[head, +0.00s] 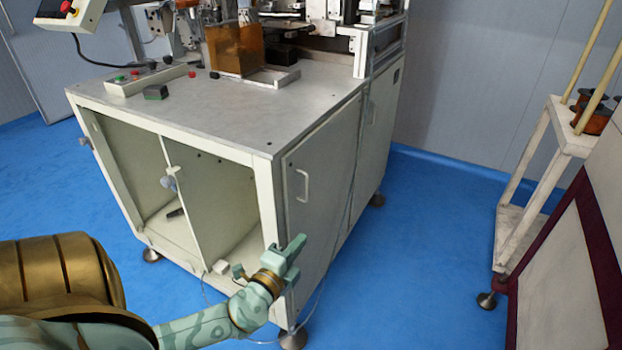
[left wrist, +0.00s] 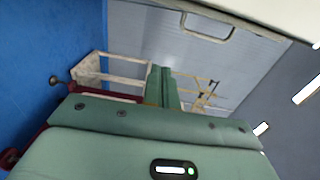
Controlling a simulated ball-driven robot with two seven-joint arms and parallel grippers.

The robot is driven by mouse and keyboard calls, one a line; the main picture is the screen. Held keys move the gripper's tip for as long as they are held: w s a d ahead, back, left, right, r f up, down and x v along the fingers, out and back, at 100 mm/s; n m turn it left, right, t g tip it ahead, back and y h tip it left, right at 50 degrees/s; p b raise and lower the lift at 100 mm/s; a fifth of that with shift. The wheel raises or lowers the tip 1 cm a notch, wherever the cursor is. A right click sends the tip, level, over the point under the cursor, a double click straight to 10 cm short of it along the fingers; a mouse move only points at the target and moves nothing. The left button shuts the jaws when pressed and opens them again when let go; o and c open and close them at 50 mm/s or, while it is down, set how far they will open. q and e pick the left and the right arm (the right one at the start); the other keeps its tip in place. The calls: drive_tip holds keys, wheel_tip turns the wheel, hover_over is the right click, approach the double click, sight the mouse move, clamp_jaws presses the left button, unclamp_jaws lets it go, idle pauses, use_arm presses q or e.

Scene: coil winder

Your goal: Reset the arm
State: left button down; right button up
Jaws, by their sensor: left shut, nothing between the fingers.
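My left gripper (head: 292,250) is pale green and sits in front of the lower front corner of the coil winder cabinet (head: 225,115) in the head view. Its fingers are together with nothing between them. The left wrist view also shows the shut fingers (left wrist: 163,88) pointing away from the camera. The left forearm comes in from the lower left, below the cabinet's open compartments. The cabinet's side door has a pale handle (head: 303,185), above and just right of the gripper; the handle also shows in the left wrist view (left wrist: 207,32). My right gripper does not show.
A control strip with buttons (head: 146,80) and an amber box (head: 235,50) stand on the cabinet top. A pale rack (head: 530,180) with orange spools (head: 592,118) stands at the right. Blue floor (head: 430,250) lies clear between the cabinet and the rack.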

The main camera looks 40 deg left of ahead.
use_arm(q)
drive_tip(key=s, duration=0.4)
drive_tip(key=shift+s, duration=0.25)
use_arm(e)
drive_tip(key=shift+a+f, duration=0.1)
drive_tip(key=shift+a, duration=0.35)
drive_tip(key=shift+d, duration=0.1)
